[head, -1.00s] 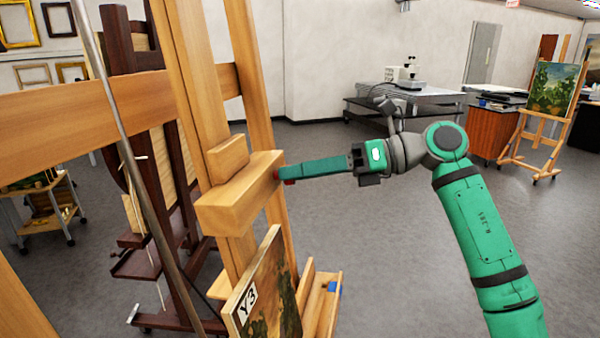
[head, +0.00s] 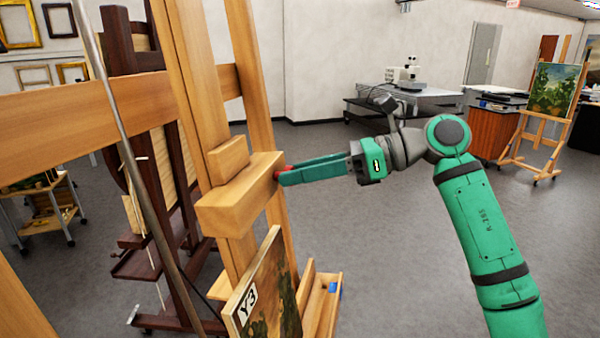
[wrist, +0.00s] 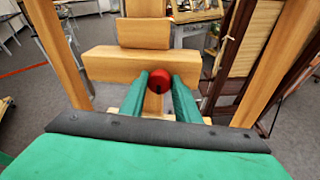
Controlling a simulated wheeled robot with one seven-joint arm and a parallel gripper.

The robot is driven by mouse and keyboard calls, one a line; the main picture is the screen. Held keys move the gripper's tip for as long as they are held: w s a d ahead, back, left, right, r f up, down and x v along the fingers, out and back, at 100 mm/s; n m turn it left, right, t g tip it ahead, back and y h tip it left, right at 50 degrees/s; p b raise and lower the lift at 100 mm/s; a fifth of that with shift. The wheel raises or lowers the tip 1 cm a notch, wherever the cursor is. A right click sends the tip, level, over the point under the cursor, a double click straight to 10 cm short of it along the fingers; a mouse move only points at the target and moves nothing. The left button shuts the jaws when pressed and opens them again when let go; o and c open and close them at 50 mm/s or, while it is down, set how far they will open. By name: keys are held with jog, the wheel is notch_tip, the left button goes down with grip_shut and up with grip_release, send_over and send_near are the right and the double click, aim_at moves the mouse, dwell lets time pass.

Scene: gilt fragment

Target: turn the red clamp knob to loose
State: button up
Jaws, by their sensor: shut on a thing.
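The red clamp knob (wrist: 159,80) sits at the middle of the wrist view, in front of the easel's wooden clamp block (wrist: 135,64). My gripper (wrist: 160,84) has one green finger on each side of the knob and is shut on it. In the head view my gripper (head: 281,175) reaches in from the right to the right end of the clamp block (head: 235,203). Only a sliver of red shows there at the fingertips; the fingers hide the rest of the knob.
A painting marked Y3 (head: 262,290) leans on the easel's lower ledge (head: 322,305) below the block. A dark wooden easel (head: 130,60) stands behind at left. A thin metal rod (head: 120,130) crosses the left foreground. The grey floor (head: 400,250) is open at centre.

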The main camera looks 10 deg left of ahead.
jog(key=o, duration=1)
jog(key=shift+s, duration=0.1)
jog(key=v, duration=1)
jog(key=shift+d+r, duration=0.15)
jog(key=shift+d, duration=0.25)
